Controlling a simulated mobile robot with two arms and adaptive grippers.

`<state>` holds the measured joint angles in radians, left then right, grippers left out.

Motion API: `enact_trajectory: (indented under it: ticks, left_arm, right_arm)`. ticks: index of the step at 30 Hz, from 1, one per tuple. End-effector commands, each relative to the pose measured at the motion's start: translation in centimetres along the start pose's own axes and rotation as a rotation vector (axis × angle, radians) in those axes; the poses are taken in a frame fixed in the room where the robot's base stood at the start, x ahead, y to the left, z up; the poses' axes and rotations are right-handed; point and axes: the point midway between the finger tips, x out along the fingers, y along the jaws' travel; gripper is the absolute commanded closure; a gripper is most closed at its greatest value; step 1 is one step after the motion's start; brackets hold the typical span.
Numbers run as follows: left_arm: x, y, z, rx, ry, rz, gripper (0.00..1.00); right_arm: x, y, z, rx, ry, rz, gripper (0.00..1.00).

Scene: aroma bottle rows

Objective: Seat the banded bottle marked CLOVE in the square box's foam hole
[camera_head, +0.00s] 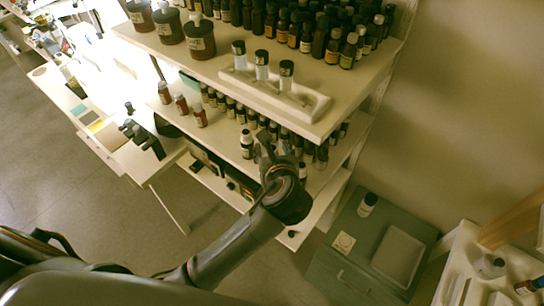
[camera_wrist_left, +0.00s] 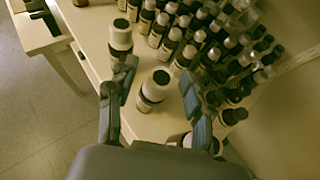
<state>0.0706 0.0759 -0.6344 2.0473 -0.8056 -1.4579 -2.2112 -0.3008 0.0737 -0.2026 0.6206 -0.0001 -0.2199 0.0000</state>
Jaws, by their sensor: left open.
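My left gripper (camera_head: 281,154) reaches over the middle shelf (camera_head: 228,153) in the head view. In the left wrist view its fingers (camera_wrist_left: 158,78) are open on either side of a white-shouldered bottle with a dark top (camera_wrist_left: 151,97). The bottle stands upright on the shelf, and no grip on it shows. A similar bottle (camera_wrist_left: 120,42) stands behind it to the left; it also shows in the head view (camera_head: 246,143). No CLOVE marking is readable. A small pale square with a round mark (camera_head: 343,243) lies on the grey-green cabinet; I cannot tell whether it is the foam box.
Dense rows of dark bottles (camera_wrist_left: 222,52) stand just behind and right of the fingers. The upper shelf (camera_head: 350,85) overhangs, with a white holder (camera_head: 312,105) of white-banded bottles. The cabinet (camera_head: 335,272) also bears a bottle (camera_head: 367,204) and a shallow tray (camera_head: 399,252).

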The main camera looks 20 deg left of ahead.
Motion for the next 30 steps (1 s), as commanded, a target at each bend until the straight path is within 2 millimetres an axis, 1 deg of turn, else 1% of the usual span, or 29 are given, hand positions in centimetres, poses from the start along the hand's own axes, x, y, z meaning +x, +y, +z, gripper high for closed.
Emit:
enact_trajectory:
  ticks: [3, 10, 11, 12, 14, 15, 18, 30]
  left_arm:
    - [0.97, 0.02, -0.03, 0.001, 0.001, 0.0, 0.49]
    - [1.13, 0.02, -0.11, -0.001, 0.001, 0.0, 0.49]
    - [1.12, 0.02, -0.12, -0.001, 0.001, 0.0, 0.53]
    - [1.12, 0.02, -0.12, 0.0, 0.001, 0.0, 0.61]
    - [1.11, 0.02, -0.12, 0.0, 0.001, 0.0, 0.73]
    - [1.11, 0.02, -0.12, 0.0, 0.001, 0.0, 0.82]
    - [1.1, 0.03, -0.12, 0.0, 0.001, 0.0, 1.0]
    - [1.12, 0.01, -0.01, 0.0, 0.001, 0.0, 1.0]
  right_arm:
    - [-0.31, 0.23, 0.07, -0.001, -0.001, 0.003, 0.6]
    - [-0.24, 0.63, 0.15, -0.001, -0.002, 0.007, 0.6]
    - [-0.24, 0.68, 0.16, -0.001, -0.003, 0.008, 0.6]
    - [-0.25, 0.74, 0.17, 0.0, -0.003, 0.009, 0.6]
    - [-0.25, 0.81, 0.18, 0.0, -0.003, 0.01, 0.6]
    - [-0.25, 0.84, 0.19, 0.0, -0.003, 0.01, 0.6]
    - [-0.25, 0.85, 0.19, 0.0, -0.003, 0.01, 0.6]
    - [-0.24, 0.81, 0.15, 0.0, -0.002, 0.01, 0.6]
